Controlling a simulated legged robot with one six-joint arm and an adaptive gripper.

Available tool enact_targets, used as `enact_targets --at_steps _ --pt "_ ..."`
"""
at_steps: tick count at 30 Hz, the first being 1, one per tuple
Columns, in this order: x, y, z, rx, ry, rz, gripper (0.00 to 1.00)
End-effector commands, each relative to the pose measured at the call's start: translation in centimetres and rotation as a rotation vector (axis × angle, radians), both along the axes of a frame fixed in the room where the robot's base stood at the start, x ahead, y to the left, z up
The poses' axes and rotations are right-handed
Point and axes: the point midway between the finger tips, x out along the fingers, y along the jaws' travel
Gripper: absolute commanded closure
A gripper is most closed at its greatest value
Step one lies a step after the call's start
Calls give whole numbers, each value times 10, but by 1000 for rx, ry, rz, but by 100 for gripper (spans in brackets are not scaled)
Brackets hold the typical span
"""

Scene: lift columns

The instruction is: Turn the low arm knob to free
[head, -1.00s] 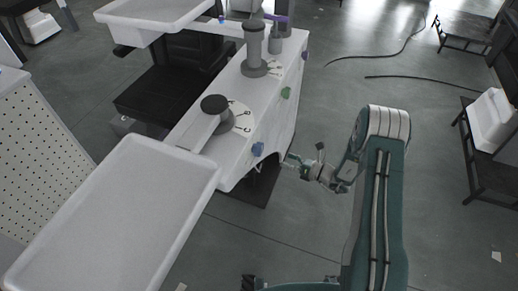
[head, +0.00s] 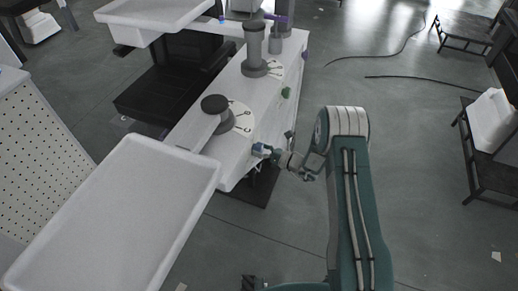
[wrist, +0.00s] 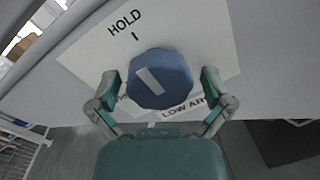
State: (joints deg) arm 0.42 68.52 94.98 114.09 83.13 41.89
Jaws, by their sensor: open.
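The low arm knob (wrist: 160,79) is blue and many-sided with a pale pointer bar. It sits on a white label plate (wrist: 95,52) reading "HOLD" above it and partly hidden "LOW AR..." below. The pointer bar slants, its upper end towards the upper left. My gripper (wrist: 160,88) is open, with one finger on each side of the knob; I cannot tell whether they touch it. In the head view my gripper (head: 268,152) is at the near end of the white console's right face and partly covers the knob.
The white console (head: 240,170) carries a white tray (head: 110,220) on a low arm at left. A green knob (head: 285,92) and a purple knob (head: 305,54) sit farther along its face. Open floor lies to the right, with dark benches (head: 480,150) at the far right.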

Motion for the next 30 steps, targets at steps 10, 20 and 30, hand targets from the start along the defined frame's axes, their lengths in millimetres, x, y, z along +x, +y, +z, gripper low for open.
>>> enact_targets --at_steps 10,20,30 --pt "0 0 0 -1 -1 -1 72" --pt "1 -1 -1 -17 -43 -3 72" --pt "1 -1 0 -98 -260 -4 72"
